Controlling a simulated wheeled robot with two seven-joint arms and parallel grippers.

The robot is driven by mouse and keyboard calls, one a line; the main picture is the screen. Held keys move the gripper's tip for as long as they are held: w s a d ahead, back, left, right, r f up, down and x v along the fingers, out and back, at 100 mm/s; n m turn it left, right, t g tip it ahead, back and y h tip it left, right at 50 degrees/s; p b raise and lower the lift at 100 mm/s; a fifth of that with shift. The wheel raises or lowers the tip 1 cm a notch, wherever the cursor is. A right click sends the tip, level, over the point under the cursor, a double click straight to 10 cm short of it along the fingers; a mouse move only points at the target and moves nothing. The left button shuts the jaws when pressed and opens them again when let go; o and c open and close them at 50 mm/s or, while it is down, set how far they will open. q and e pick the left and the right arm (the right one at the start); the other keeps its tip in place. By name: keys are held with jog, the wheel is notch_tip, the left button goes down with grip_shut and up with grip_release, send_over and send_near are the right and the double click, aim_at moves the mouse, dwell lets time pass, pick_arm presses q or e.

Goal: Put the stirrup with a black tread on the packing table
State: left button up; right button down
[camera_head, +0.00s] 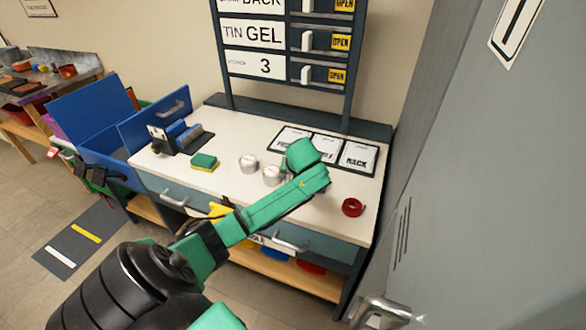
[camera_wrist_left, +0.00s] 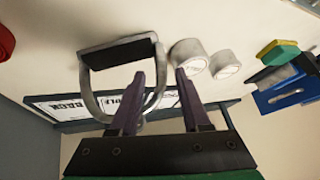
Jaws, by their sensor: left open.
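The stirrup with a black tread (camera_wrist_left: 118,55) shows in the left wrist view against the white table top (camera_wrist_left: 45,50). It has a grey metal bow. My left gripper (camera_wrist_left: 157,74) is open, with one dark finger across the bow's opening and the other outside it. One side of the bow shows between the fingers; I cannot tell whether they touch it. In the head view my green left arm reaches over the white table (camera_head: 225,125) and hides the stirrup and fingertips. A partly hidden label on the table front ends in "BLE". My right gripper is not in view.
Two pale tins (camera_head: 248,163) stand beside the arm, with a green-yellow sponge (camera_head: 204,162) further left. A red ring (camera_head: 352,207) lies near the right edge. Printed cards (camera_head: 325,147) lie at the back. A grey cabinet (camera_head: 480,170) stands close on the right.

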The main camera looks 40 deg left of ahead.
pick_arm(q)
jog(key=v, duration=0.6)
jog(key=shift+r, duration=0.15)
